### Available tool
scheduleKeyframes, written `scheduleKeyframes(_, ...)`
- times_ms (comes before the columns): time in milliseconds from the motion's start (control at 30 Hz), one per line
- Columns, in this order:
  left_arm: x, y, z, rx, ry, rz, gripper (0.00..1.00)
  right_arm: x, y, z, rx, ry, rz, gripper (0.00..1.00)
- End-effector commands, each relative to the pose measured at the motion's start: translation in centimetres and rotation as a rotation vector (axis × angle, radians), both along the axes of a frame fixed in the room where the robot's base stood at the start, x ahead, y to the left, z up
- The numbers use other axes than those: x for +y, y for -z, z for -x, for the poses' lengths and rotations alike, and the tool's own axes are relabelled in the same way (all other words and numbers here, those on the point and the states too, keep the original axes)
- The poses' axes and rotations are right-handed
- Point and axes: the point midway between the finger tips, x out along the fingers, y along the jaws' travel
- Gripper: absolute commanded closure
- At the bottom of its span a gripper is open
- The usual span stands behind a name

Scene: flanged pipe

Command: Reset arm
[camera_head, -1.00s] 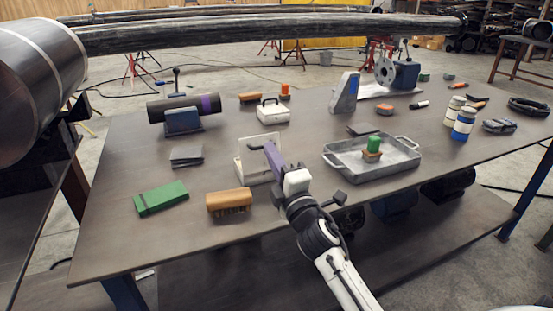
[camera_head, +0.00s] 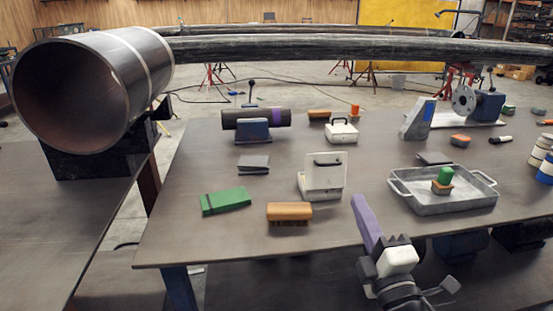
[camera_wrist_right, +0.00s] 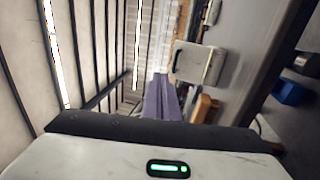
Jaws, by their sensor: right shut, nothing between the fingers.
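My right gripper (camera_head: 362,212) has its purple fingers pressed together with nothing between them. It points up and slightly left in the head view, at the front edge of the workbench (camera_head: 230,240), right of the open white box (camera_head: 322,187) and left of the grey metal tray (camera_head: 432,202). The purple fingers also show in the right wrist view (camera_wrist_right: 161,97). My left gripper is in neither view.
A wooden-handled brush (camera_head: 289,211) and a green block (camera_head: 226,201) lie left of the gripper. A green-topped piece (camera_head: 444,177) stands in the tray. A large steel pipe (camera_head: 95,88) rests at the left. Bare bench lies between box and tray.

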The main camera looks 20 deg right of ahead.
Motion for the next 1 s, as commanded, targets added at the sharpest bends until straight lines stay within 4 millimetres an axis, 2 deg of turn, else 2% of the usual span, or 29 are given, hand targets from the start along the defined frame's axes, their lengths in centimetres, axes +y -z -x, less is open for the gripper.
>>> scheduleKeyframes(100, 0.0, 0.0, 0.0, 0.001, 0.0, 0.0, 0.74, 0.1, 0.4, 0.0, 0.006, -0.005, -0.014, 1.0)
scheduleKeyframes(167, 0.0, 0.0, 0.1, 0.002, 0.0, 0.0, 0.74, 0.4, 1.5, -0.1, 0.025, -0.02, -0.057, 1.0)
scheduleKeyframes(267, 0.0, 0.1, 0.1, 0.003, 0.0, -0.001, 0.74, 1.5, 5.6, 0.1, 0.096, -0.066, -0.214, 1.0)
scheduleKeyframes(367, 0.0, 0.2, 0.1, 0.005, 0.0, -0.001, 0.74, 3.6, 12.0, 1.0, 0.216, -0.115, -0.469, 1.0)
scheduleKeyframes(400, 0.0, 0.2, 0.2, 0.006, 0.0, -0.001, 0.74, 4.7, 14.8, 1.8, 0.271, -0.127, -0.585, 1.0)
scheduleKeyframes(467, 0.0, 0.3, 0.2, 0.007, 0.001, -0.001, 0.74, 6.3, 19.0, 3.3, 0.355, -0.13, -0.756, 1.0)
scheduleKeyframes(500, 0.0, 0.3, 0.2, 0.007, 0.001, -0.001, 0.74, 7.4, 21.6, 4.5, 0.41, -0.124, -0.866, 1.0)
scheduleKeyframes(600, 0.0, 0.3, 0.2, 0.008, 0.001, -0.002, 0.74, 10.2, 27.5, 8.1, 0.545, -0.084, -1.122, 1.0)
scheduleKeyframes(700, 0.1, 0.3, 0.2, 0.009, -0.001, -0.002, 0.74, 12.6, 32.0, 11.9, 0.658, -0.019, -1.334, 1.0)
scheduleKeyframes(833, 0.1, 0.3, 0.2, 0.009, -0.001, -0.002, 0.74, 14.9, 35.6, 15.9, 0.757, 0.064, -1.519, 1.0)
scheduleKeyframes(900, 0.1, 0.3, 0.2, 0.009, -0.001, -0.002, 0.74, 15.6, 36.7, 17.2, 0.787, 0.097, -1.577, 1.0)
scheduleKeyframes(1000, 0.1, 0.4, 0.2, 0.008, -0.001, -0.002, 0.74, 16.1, 37.3, 18.1, 0.806, 0.118, -1.618, 1.0)
